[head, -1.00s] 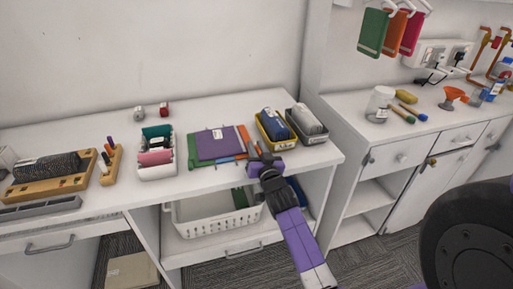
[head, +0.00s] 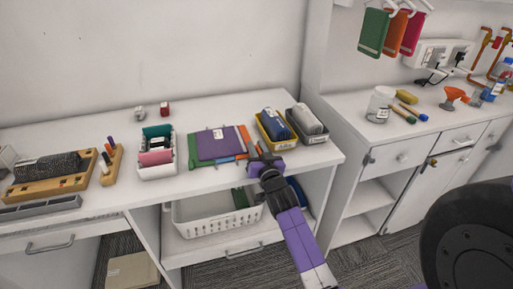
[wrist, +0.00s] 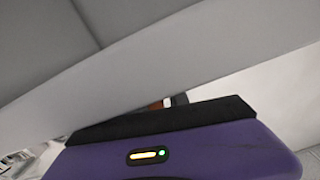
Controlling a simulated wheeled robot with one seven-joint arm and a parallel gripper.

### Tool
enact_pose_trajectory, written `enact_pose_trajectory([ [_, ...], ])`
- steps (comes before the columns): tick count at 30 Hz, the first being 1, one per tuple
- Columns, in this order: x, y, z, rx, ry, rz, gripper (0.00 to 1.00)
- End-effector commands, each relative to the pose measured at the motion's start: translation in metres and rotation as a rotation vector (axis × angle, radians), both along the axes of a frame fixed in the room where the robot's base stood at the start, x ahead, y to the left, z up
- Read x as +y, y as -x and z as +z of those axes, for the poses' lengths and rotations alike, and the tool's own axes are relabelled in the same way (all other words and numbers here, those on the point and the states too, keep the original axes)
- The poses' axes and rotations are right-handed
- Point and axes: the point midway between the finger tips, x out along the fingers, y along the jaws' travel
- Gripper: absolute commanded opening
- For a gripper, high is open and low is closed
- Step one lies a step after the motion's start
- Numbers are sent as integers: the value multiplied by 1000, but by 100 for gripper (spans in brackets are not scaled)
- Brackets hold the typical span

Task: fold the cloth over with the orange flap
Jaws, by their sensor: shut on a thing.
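The cloth lies flat on the white desk, near its front edge. Its purple part (head: 218,144) with a white label covers the middle; green (head: 194,150) shows at the left and a little blue (head: 228,160) along the front. The orange flap (head: 245,139) is at the right side. My gripper (head: 261,158) is at the desk's front edge, shut on the near end of the orange flap. The fingertips are small and partly hidden in the head view. In the wrist view a small orange patch (wrist: 168,102) shows beside a dark finger; the rest is hidden.
A yellow bin (head: 275,140) and a dark grey bin (head: 309,133), both filled, stand just right of the cloth. A white organizer (head: 157,170) stands to its left. A white basket (head: 213,213) sits on the shelf below. The desk behind the cloth is clear.

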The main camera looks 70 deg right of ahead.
Motion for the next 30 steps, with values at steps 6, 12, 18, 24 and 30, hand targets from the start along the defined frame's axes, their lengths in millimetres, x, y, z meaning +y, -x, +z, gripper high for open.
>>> enact_pose_trajectory([
  [6, -6, 7, 0, 15, 7, -16, 0],
  [12, -5, 6, 2, 30, 22, -16, 0],
  [18, -4, 5, 6, 49, 43, -14, 0],
  [24, -3, 3, 12, 89, 80, -14, 0],
  [30, 1, -3, 23, 181, 165, -11, 0],
])
